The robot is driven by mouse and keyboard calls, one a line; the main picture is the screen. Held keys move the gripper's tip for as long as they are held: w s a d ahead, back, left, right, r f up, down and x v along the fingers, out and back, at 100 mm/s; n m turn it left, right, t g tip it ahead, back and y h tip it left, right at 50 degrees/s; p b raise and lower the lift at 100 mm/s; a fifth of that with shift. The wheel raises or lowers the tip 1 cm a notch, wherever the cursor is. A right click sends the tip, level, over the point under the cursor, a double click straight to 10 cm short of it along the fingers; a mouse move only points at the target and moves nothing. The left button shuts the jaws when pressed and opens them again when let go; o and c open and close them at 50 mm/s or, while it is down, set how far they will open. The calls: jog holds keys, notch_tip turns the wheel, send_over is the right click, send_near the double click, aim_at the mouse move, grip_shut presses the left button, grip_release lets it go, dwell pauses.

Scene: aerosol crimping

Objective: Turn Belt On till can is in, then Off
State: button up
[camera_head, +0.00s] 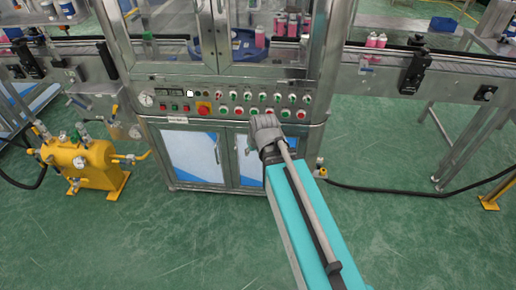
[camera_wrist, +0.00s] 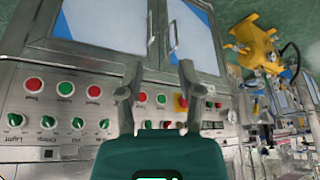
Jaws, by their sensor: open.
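The crimping machine's control panel (camera_head: 230,105) carries rows of red and green buttons and knobs. It fills the lower left of the wrist view (camera_wrist: 60,105), turned over; most labels are too small to read, and I cannot tell which is Belt. My gripper (camera_wrist: 160,68) is open and empty, its fingers in front of the panel. Pink cans stand on the conveyor belt (camera_head: 450,54) at the right (camera_head: 376,40) and inside the machine (camera_head: 260,37).
A blue round part (camera_head: 242,45) sits inside the machine's glass housing. A red emergency-type button (camera_head: 203,108) is left of the knobs. A yellow tank (camera_head: 82,165) stands on the floor at left, and a black cable (camera_head: 400,190) runs right. Green floor in front is clear.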

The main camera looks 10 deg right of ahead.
jog(key=shift+m+g, duration=0.4)
jog(key=shift+g, duration=0.5)
jog(key=shift+s+d+r+p, duration=0.15)
jog(key=shift+s+r+p, duration=0.25)
jog(key=shift+s, duration=0.2)
jog(key=shift+s+d+r+p, duration=0.15)
jog(key=shift+s+r+p, duration=0.15)
jog(key=shift+s, duration=0.3)
jog(key=shift+s+d+r+p, duration=0.15)
jog(key=shift+s+r+p, duration=0.15)
jog(key=shift+s+p, duration=0.25)
jog(key=s+d+r+m+g+h+p, duration=0.1)
jog(key=s+r+g+p, duration=0.1)
jog(key=s, duration=0.3)
jog(key=shift+r+g+p, duration=0.3)
jog(key=shift+r+p, duration=0.4)
jog(key=shift+p, duration=0.15)
